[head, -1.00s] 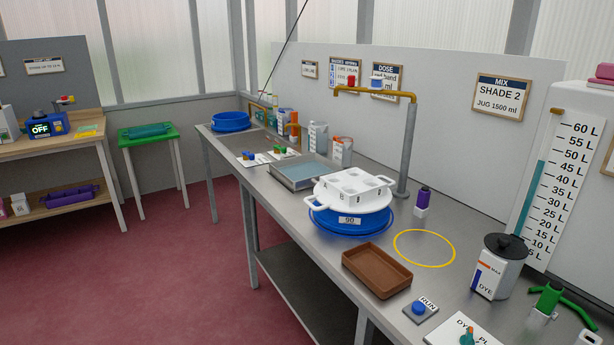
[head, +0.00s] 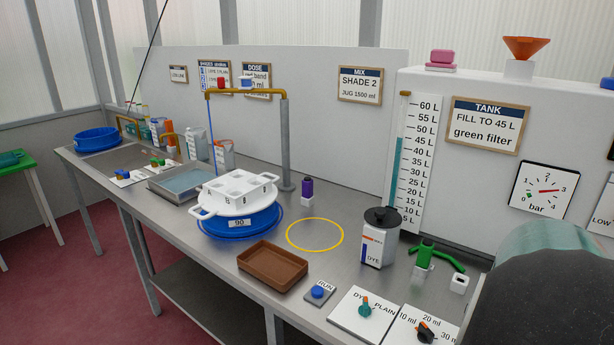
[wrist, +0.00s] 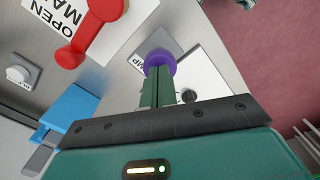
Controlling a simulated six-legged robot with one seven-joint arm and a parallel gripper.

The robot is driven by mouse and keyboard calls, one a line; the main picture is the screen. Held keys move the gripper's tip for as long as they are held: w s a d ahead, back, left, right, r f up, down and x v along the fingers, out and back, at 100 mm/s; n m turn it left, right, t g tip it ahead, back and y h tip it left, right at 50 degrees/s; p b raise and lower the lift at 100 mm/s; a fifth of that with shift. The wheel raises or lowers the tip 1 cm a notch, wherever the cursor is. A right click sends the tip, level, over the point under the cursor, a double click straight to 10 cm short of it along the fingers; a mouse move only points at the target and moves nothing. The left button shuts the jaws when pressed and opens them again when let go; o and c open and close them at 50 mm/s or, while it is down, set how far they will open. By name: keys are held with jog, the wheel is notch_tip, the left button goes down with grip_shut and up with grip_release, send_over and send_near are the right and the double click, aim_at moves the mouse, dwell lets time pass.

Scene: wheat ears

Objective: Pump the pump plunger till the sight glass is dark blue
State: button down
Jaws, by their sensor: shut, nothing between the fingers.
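In the wrist view, my gripper's (wrist: 158,85) two green fingers are together with nothing between them. A round purple knob (wrist: 160,60), seemingly the pump plunger, shows right at the fingertips. I cannot tell whether they touch it. The knob stands by a grey plate whose partly hidden label ends in "MP". The fingers hide the lower part of the knob. In the head view my gripper is not visible; my teal and black arm fills the lower right. I cannot make out a sight glass in either view.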

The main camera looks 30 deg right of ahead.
jog(key=shift+f, duration=1.9)
jog(key=shift+r, duration=2.8)
notch_tip(320, 180, up, 6)
